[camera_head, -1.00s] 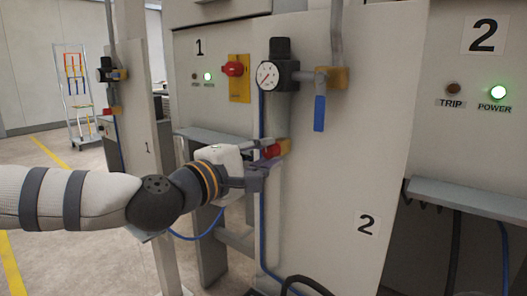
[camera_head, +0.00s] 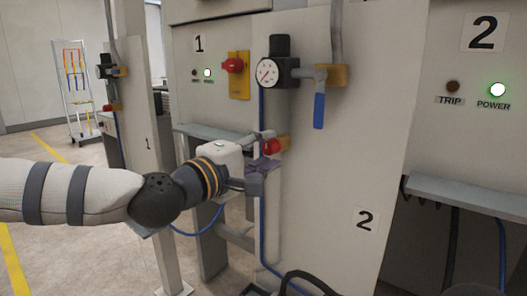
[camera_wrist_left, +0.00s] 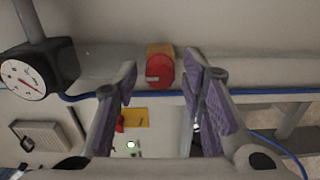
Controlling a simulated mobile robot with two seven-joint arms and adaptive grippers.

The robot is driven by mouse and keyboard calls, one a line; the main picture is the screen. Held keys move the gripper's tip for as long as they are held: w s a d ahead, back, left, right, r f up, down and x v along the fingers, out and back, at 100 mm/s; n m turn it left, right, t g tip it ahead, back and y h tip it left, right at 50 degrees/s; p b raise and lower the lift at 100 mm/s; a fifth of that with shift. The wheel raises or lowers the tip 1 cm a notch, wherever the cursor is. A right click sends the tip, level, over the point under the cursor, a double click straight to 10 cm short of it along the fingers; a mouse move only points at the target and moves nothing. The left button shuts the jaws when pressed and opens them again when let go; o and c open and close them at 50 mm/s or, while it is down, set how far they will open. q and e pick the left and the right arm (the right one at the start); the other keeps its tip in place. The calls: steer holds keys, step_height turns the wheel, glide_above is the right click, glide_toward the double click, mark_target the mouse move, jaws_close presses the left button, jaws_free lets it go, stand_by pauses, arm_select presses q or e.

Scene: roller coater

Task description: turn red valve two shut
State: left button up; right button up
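Red valve two is a red knob (camera_head: 271,147) on a yellow block low on the panel marked 2. In the left wrist view the red knob (camera_wrist_left: 159,72) sits between my fingertips in the picture, its yellow block behind it. My left gripper (camera_head: 266,151) is open at the knob, with one finger above it and one below in the head view. In the left wrist view the purple-padded fingers of my left gripper (camera_wrist_left: 160,80) stand apart, with a visible gap on both sides of the knob. Whether the knob is within finger depth is unclear. My right gripper is not in view.
Above the knob are a gauge (camera_head: 269,73) and a blue lever (camera_head: 319,110). A red rotary switch (camera_head: 233,65) is on cabinet 1. A blue hose (camera_head: 263,220) runs down the panel edge. Cabinet 2 shows a lit green power lamp (camera_head: 497,90).

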arm_select(q)
steer(key=v, duration=1.2)
